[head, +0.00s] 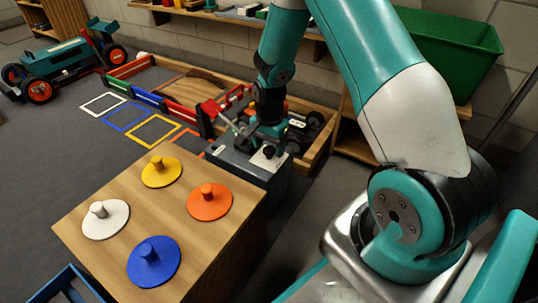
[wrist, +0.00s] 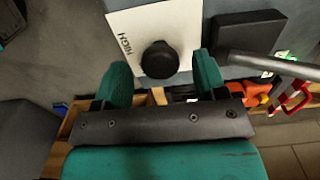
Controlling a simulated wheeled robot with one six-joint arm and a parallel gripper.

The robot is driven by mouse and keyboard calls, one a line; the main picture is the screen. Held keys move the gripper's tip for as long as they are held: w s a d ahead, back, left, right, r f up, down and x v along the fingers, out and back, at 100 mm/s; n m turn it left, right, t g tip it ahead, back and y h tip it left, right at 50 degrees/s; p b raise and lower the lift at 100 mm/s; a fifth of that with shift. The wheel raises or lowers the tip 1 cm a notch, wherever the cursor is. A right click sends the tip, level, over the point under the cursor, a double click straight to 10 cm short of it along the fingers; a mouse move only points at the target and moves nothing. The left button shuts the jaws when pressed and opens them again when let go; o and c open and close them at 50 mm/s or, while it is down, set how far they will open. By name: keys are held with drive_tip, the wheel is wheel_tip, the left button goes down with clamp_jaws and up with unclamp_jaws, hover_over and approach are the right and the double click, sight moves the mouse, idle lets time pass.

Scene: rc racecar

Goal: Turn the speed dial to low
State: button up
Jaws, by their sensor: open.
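The speed dial is a round black knob (wrist: 159,60) on a white plate (wrist: 185,22) marked HIGH to its left in the wrist view. No LOW label is readable. In the head view the knob (head: 269,152) sits on top of a grey console (head: 262,170). My gripper (wrist: 161,64) is open, with one teal finger on each side of the knob in the wrist view and gaps to both. I cannot tell whether the fingertips are level with the knob or above it. In the head view my gripper (head: 270,122) is above the console, its fingers mostly hidden.
A lever (wrist: 265,65) and a dark block (wrist: 250,32) are right of the plate in the wrist view. A wooden table with white (head: 105,218), yellow (head: 161,171), orange (head: 209,202) and blue (head: 154,262) knobbed discs stands in front. A wood-walled track (head: 160,72) lies behind.

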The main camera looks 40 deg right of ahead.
drive_tip(key=shift+f, duration=0.5)
drive_tip(key=c, duration=0.9)
drive_tip(key=shift+r, duration=0.1)
